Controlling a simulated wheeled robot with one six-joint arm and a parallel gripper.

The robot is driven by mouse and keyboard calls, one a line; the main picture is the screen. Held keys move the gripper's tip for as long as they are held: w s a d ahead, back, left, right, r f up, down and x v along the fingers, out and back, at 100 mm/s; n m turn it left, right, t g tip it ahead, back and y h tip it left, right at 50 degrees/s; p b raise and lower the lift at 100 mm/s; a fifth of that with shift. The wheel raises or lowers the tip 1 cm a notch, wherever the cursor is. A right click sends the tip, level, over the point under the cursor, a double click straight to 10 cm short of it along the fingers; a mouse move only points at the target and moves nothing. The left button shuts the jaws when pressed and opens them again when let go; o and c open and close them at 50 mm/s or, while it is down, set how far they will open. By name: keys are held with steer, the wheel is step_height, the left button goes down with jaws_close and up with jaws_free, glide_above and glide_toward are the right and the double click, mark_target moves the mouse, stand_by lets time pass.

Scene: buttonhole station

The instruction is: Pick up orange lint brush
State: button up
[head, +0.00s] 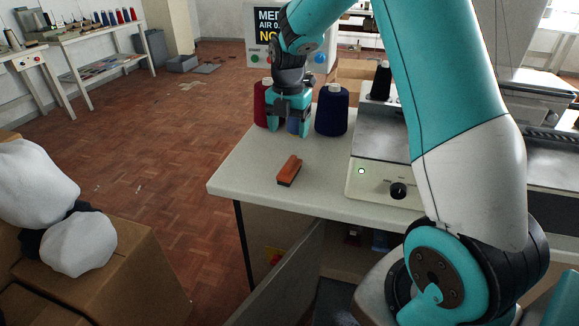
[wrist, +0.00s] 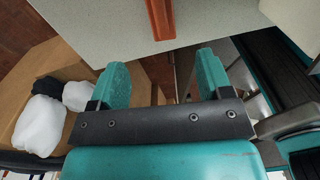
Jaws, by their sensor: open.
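The orange lint brush (head: 289,170) lies on the white table near its front left edge in the head view, its dark bristle side low at the front. In the wrist view part of the orange lint brush (wrist: 160,18) shows at the top, cut off by the frame edge. My gripper (head: 289,130) is above the table, farther back than the brush and in front of the thread cones. It is open and empty. In the wrist view my gripper's teal fingers (wrist: 158,75) are spread apart, and the brush lies beyond their tips.
The white table (head: 240,165) has free room around the brush. A red thread cone (head: 261,105) and a navy thread cone (head: 332,110) stand behind, beside my gripper. A grey machine (head: 376,150) with a black knob stands to the right. Boxes with white bags (head: 75,243) are at the lower left.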

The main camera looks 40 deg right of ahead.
mark_target(290, 161)
step_height(290, 161, down, 8)
steer(key=shift+r, duration=0.25)
steer(key=shift+d+f, duration=0.15)
steer(key=shift+f, duration=1.25)
steer(key=shift+d+f, duration=0.1)
steer(key=shift+f, duration=1.25)
steer(key=c, duration=1)
